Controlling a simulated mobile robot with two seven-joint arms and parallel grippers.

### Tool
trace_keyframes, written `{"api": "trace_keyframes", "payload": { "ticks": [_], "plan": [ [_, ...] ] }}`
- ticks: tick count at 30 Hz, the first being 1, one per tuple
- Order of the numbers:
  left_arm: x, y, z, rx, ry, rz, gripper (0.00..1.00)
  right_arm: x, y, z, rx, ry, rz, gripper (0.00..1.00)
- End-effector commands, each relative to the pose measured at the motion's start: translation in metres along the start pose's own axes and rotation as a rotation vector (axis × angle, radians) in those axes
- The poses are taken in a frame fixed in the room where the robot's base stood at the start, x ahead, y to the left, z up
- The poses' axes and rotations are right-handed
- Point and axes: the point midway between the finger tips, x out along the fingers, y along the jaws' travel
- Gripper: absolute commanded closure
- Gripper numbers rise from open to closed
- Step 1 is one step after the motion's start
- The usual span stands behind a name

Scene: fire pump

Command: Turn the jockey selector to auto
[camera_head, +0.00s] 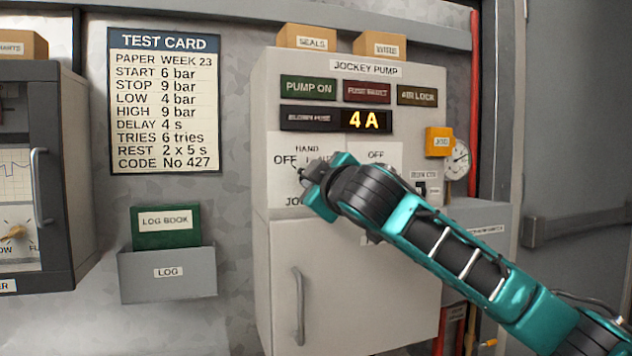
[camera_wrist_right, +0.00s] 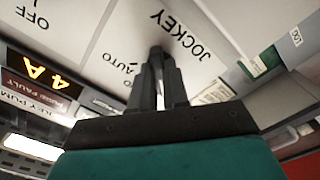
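The jockey selector is on the white panel of the jockey pump cabinet (camera_head: 262,235). HAND and OFF labels show around it in the head view; the right side of the dial is hidden by my arm. My right gripper (camera_head: 304,173) is at the dial, and it also shows in the right wrist view (camera_wrist_right: 158,62). Its fingers are close together around the dark selector knob (camera_wrist_right: 155,50), which is mostly hidden. Which way the knob points I cannot tell. The AUTO label (camera_wrist_right: 124,62) and JOCKEY label (camera_wrist_right: 181,35) lie beside the fingers. My left gripper is not in view.
A second dial marked OFF (camera_head: 376,155) is just right of the selector, partly behind my arm. The lit display (camera_head: 367,120) reads 4 A. A log holder (camera_head: 168,275), a test card (camera_head: 164,100) and a dark-framed cabinet (camera_head: 60,170) are to the left. A gauge (camera_head: 457,160) is right.

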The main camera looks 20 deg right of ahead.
Motion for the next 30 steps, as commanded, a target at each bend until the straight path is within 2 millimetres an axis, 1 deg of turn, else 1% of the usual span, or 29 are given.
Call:
{"api": "trace_keyframes", "payload": {
  "ticks": [1,4,17,23,30],
  "plan": [
    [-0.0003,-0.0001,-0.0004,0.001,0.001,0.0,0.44,-0.0001,0.0,0.0001,0.0,0.0,0.0,0.9],
    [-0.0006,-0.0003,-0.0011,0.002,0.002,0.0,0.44,-0.0001,0.0,0.0001,0.0,0.0,0.0,1.0],
    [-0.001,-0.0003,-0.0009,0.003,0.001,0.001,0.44,-0.0001,-0.0007,-0.0001,0.025,0.0,-0.002,1.0],
    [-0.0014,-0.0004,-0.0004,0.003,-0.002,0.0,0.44,0.0,-0.001,-0.0001,0.116,-0.001,-0.002,1.0],
    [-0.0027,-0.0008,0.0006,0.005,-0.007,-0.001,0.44,0.0001,-0.0016,-0.0007,0.313,-0.001,-0.003,1.0]
  ]
}}
